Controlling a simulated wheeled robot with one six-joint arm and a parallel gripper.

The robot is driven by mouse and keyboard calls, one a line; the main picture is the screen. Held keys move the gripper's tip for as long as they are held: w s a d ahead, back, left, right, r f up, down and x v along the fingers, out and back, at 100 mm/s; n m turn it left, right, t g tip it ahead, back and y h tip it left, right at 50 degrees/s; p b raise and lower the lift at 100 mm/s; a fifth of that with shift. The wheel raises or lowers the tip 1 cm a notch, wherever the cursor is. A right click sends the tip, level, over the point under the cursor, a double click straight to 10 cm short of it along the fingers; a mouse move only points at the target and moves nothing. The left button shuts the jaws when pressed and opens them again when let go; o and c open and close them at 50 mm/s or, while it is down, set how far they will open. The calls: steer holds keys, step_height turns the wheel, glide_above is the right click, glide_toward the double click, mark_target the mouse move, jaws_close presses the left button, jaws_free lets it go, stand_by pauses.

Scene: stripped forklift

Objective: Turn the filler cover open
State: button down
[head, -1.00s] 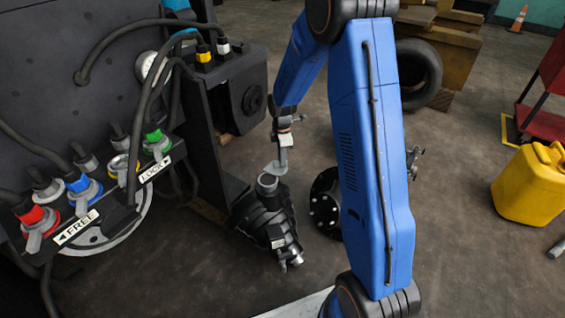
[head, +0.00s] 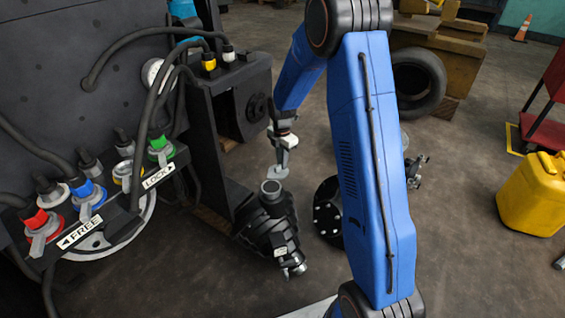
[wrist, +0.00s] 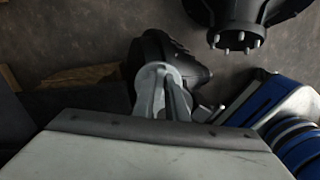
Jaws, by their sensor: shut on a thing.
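The filler cover (head: 279,171) is a small light-grey disc in the head view. It shows just above the top of the short filler neck (head: 271,188), whose round rim is visible. The neck stands on a dark ribbed housing (head: 268,226). My gripper (head: 283,159) is shut on the cover from above. In the wrist view my gripper (wrist: 165,102) points at the grey disc (wrist: 154,76), with the dark housing (wrist: 185,68) behind it. I cannot tell whether the cover touches the neck's edge.
A dark machine body with hoses and coloured couplings (head: 86,190) fills the left. A black hub with studs (head: 326,210) lies right of the housing, partly behind my arm. A yellow can (head: 533,195) and a tyre (head: 418,78) stand farther right. Floor between them is clear.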

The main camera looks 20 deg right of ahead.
steer(key=shift+w, duration=0.1)
steer(key=c, duration=1.8)
jaws_free()
steer(key=shift+o, duration=0.2)
step_height(320, 180, up, 18)
steer(key=shift+f, duration=0.25)
